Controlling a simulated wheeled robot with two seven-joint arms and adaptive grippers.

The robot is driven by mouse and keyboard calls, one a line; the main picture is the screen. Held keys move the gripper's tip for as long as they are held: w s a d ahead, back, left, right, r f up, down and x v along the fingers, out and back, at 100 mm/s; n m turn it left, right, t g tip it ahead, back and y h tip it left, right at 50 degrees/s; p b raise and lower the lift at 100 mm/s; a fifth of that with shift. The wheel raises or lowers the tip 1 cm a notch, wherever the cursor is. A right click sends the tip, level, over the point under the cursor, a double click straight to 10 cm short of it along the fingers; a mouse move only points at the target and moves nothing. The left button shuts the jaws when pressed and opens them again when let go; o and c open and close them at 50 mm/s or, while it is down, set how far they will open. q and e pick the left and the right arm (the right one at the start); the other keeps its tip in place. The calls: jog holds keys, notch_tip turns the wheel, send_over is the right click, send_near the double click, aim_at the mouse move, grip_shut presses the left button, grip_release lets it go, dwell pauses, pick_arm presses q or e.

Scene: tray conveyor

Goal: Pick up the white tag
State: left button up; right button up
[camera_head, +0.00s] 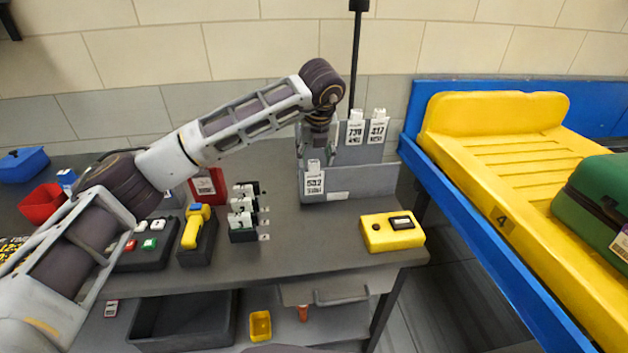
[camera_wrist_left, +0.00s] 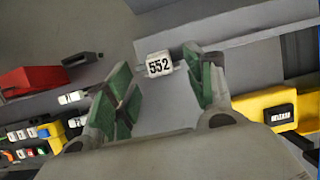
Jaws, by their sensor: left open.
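Several white tags with black print stand on a grey rack (camera_head: 360,181) at the back of the table. The front tag (camera_head: 314,180) sits at the rack's lower left; in the left wrist view a white tag (camera_wrist_left: 159,64) reads 552. Two more, a tag at the middle (camera_head: 355,130) and a tag at the right (camera_head: 377,129), stand on the back panel. My left gripper (camera_head: 318,142) is open over the rack's left part, above the front tag. In the wrist view its green-padded fingers (camera_wrist_left: 166,88) are apart, with the 552 tag beyond the gap. My right gripper does not show.
A yellow device (camera_head: 391,232) lies right of the rack's front. The blue-edged conveyor (camera_head: 467,209) with a yellow tray (camera_head: 470,155) runs at right.

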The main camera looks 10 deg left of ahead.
aim_at(314, 177)
pick_arm(q)
jog(key=shift+x, duration=1.25)
grip_shut()
